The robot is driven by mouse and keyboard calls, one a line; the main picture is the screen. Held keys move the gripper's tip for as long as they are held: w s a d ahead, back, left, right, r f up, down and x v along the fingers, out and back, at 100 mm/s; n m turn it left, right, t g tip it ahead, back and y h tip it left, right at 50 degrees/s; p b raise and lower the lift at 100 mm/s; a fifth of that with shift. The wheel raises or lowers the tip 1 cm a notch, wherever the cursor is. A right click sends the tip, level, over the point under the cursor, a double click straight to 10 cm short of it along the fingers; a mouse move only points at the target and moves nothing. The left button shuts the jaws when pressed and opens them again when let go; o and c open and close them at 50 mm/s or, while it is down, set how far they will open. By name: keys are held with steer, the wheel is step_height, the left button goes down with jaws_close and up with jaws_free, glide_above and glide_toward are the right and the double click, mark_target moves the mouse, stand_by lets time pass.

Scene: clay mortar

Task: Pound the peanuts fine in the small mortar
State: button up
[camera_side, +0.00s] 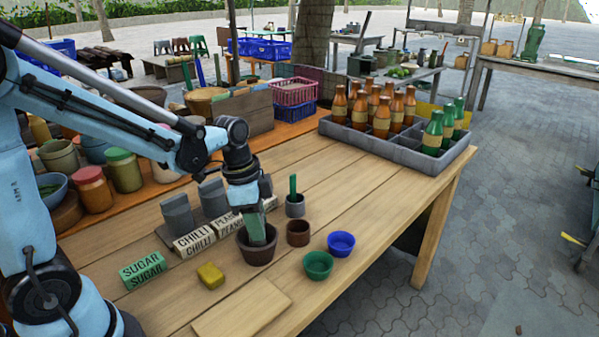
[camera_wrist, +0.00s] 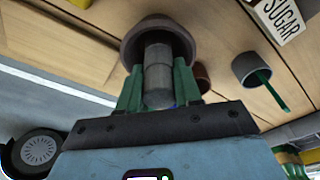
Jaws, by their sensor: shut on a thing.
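The small brown clay mortar (camera_side: 257,253) stands upright on the wooden table, and it also shows in the wrist view (camera_wrist: 130,48). My gripper (camera_side: 257,228) points down over its mouth. In the wrist view my gripper (camera_wrist: 158,72) has its two green fingers shut on a grey cylindrical pestle (camera_wrist: 158,55). The pestle's far end goes into the mortar's mouth. The fingertips are at or just inside the rim; I cannot tell if they touch it. The peanuts and the mortar's inside are hidden. A peanut label (camera_side: 229,222) stands behind the mortar.
Close right are a brown cup (camera_side: 298,234), green bowl (camera_side: 318,266), blue bowl (camera_side: 341,244) and grey cup with a green stick (camera_side: 295,209). A yellow block (camera_side: 210,275) and sugar label (camera_side: 143,270) lie left. A bottle crate (camera_side: 375,145) stands behind. The right front table is clear.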

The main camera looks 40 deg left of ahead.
steer(key=shift+r, duration=0.55)
steer(key=shift+r, duration=4.65)
